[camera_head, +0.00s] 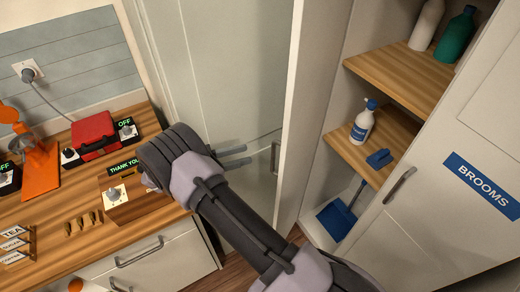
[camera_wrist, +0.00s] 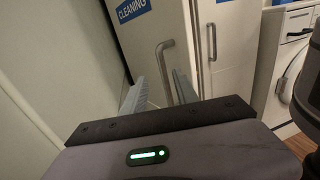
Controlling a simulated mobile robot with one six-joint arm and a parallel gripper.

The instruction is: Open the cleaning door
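My gripper (camera_wrist: 160,75) is open and empty. In the head view my gripper (camera_head: 247,155) points right toward a handle (camera_head: 275,157) on a grey panel, with a small gap between the fingertips and the handle. The CLEANING label does not show in the head view.
A wooden counter (camera_head: 60,220) with a red case (camera_head: 94,134) lies left. A second handle (camera_wrist: 212,42) and a white appliance (camera_wrist: 291,62) are at right in the wrist view.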

